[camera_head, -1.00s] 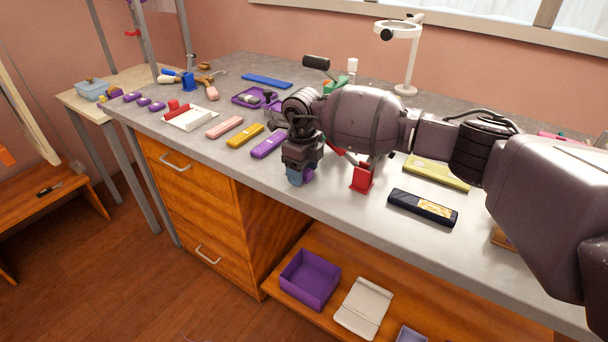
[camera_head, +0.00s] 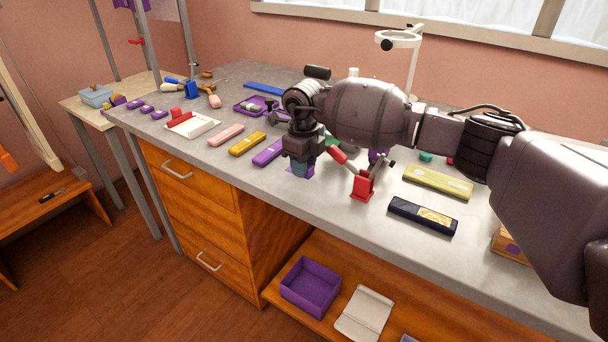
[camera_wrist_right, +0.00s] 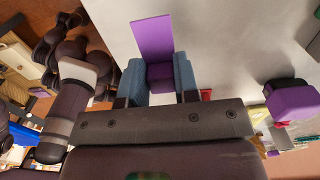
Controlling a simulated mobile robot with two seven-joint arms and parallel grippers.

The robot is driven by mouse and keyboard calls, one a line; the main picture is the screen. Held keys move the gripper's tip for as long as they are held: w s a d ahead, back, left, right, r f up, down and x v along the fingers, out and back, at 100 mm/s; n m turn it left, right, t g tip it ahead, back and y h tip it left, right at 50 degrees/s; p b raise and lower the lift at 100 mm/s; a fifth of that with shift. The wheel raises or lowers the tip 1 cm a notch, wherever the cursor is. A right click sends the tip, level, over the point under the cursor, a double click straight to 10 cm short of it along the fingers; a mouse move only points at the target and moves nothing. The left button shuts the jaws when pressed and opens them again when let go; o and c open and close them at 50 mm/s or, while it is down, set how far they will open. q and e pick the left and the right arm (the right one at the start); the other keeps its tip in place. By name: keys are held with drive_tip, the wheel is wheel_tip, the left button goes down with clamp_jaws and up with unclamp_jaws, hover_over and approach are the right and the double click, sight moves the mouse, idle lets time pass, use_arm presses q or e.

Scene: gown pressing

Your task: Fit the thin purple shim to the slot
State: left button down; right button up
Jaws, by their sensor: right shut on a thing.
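My right gripper (camera_head: 302,170) is above the front part of the grey bench, pointing down. In the right wrist view its blue fingertips (camera_wrist_right: 160,80) are shut on a purple piece. This is a thin flat purple plate, the shim (camera_wrist_right: 153,38), with a darker purple block at its base between the fingers. The plate sticks out beyond the fingertips against the pale bench top. In the head view only a little purple shows at the fingertips. I cannot make out the slot in either view. My left gripper is not in view.
A red stand (camera_head: 362,187) is just right of the gripper. A purple case (camera_head: 268,152), a yellow case (camera_head: 247,144) and a pink case (camera_head: 226,135) lie to the left. A navy case (camera_head: 422,216) and an olive case (camera_head: 438,182) lie to the right. A magnifier lamp (camera_head: 411,75) stands behind.

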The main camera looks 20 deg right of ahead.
wheel_tip(320, 180, up, 16)
drive_tip(key=p, duration=0.1)
idle(0.5)
drive_tip(key=b, duration=0.1)
approach(303, 185)
wheel_tip(303, 185, down, 5)
drive_tip(key=shift+f, duration=0.95)
drive_tip(key=shift+s+f, duration=0.1)
drive_tip(key=shift+f, duration=0.15)
drive_tip(key=o, duration=0.9)
drive_tip(key=shift+o, duration=0.3)
drive_tip(key=shift+b, duration=0.35)
